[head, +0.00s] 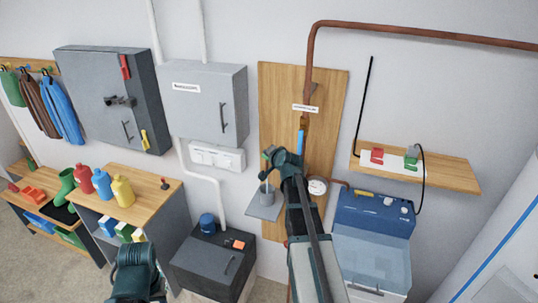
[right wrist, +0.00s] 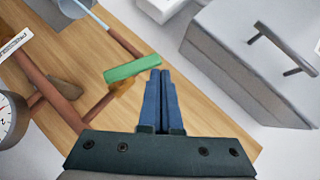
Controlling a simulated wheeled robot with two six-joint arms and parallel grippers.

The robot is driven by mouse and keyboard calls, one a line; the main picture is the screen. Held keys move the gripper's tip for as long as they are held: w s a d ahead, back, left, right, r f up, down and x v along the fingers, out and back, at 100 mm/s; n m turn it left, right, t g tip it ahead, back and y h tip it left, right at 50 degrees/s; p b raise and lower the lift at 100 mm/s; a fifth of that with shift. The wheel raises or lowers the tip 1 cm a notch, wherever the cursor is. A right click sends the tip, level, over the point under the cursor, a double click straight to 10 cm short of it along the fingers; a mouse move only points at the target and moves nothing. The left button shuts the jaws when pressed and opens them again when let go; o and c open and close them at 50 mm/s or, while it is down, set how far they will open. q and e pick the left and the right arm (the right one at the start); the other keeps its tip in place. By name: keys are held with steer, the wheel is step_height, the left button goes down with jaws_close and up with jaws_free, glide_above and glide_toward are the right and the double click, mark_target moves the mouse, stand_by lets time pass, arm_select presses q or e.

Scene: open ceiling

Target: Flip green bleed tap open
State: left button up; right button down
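The green bleed tap handle (right wrist: 132,68) is a flat green bar on a brass body, on a copper branch pipe (right wrist: 98,108) against the wooden board. In the head view a small green patch of it (head: 266,154) shows beside my right wrist. My right gripper (right wrist: 160,75) has its blue fingers together with nothing between them. Its fingertips are close to the right end of the green handle; I cannot tell whether they touch. In the head view my right arm hides much of the pipework. My left gripper (head: 137,285) is low at the left, its fingers not clear.
A blue lever (head: 300,142) is on the vertical copper pipe (head: 309,70). A grey cup (head: 266,195) stands on a small shelf below the tap. A gauge (head: 317,186) is right of my arm. A grey wall box (head: 208,105) is at the left.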

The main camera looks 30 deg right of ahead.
steer(key=shift+w+a+f+b, duration=0.65)
steer(key=shift+w+f+b, duration=0.1)
steer(key=shift+f, duration=0.15)
stand_by(0.5)
steer(key=s+a+r+p, duration=0.2)
steer(key=r+p, duration=0.3)
steer(key=s+a+r+p, duration=0.2)
steer(key=a+r+p, duration=0.1)
steer(key=r+p, duration=0.3)
steer(key=shift+s+a, duration=0.15)
steer(key=shift+s, duration=0.25)
